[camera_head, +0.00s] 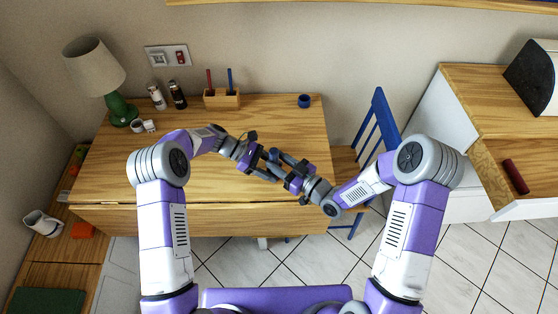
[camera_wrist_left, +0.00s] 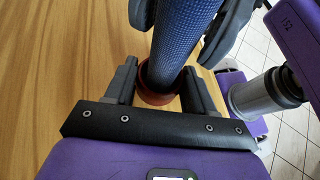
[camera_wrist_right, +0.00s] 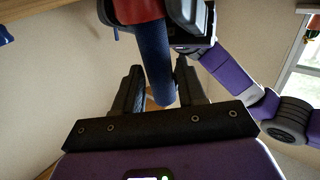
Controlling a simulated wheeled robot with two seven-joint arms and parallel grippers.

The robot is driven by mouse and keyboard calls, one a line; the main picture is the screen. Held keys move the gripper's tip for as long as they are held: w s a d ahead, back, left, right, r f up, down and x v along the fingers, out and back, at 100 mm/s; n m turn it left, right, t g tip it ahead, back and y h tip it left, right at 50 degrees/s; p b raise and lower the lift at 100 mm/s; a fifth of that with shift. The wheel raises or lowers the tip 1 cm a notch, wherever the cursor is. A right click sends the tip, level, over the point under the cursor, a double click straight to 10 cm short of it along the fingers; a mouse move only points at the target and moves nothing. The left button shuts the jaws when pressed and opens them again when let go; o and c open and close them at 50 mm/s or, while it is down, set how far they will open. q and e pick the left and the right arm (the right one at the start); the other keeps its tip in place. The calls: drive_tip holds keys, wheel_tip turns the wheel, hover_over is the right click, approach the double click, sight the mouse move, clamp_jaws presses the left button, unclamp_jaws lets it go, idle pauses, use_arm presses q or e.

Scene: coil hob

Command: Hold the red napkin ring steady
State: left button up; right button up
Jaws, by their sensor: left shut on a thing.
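The red napkin ring (camera_wrist_left: 156,84) is between the fingertips of my left gripper (camera_wrist_left: 158,68), which is shut on it. A textured blue roll (camera_wrist_left: 184,35) passes through the ring. In the right wrist view, red (camera_wrist_right: 140,8) shows at the top edge and the blue roll (camera_wrist_right: 155,62) extends toward my right gripper (camera_wrist_right: 158,68). My right gripper's fingers stand on either side of the roll and look open, with a narrow gap. In the head view, both grippers meet above the wooden table (camera_head: 200,165), and the ring is hidden there.
A green lamp (camera_head: 119,108), small cups (camera_head: 137,125), two shakers (camera_head: 157,97), a wooden holder (camera_head: 221,99) and a blue cup (camera_head: 305,101) stand along the table's back. A blue chair (camera_head: 381,122) is at the right. The table's middle is mostly clear.

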drive_tip(key=o, duration=0.3)
drive_tip(key=shift+v, duration=4)
use_arm(q)
drive_tip(key=o, duration=1.1)
